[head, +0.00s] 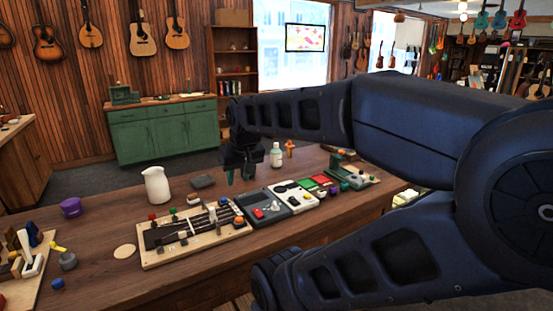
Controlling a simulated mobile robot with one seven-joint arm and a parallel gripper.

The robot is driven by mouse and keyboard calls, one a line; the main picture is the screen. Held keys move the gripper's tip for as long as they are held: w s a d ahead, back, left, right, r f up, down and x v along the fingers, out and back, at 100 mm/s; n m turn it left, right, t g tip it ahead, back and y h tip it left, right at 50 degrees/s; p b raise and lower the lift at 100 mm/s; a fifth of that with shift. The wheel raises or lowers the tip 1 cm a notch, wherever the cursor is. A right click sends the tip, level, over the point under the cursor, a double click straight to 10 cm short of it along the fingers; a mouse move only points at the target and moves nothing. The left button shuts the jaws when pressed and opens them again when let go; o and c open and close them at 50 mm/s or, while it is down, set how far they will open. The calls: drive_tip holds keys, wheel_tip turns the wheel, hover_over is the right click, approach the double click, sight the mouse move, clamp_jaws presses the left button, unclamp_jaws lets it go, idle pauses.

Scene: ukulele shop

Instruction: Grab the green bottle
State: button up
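A small pale green bottle (276,156) with a light cap stands upright on the wooden table, near its far edge. My gripper (239,174) points down over the table, just left of the bottle and apart from it. Its dark fingers with greenish tips look spread, and I see nothing held between them. The bottle is in clear view, not covered by my arm.
A white pitcher (157,186) and a dark block (202,181) stand left of my gripper. A wooden board with pegs (165,253), a dark grey tray (268,221) and a small orange figure (290,148) are nearby. Bare table lies around the bottle's left side.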

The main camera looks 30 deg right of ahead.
drive_tip(key=shift+o, duration=0.5)
drive_tip(key=o, duration=0.9)
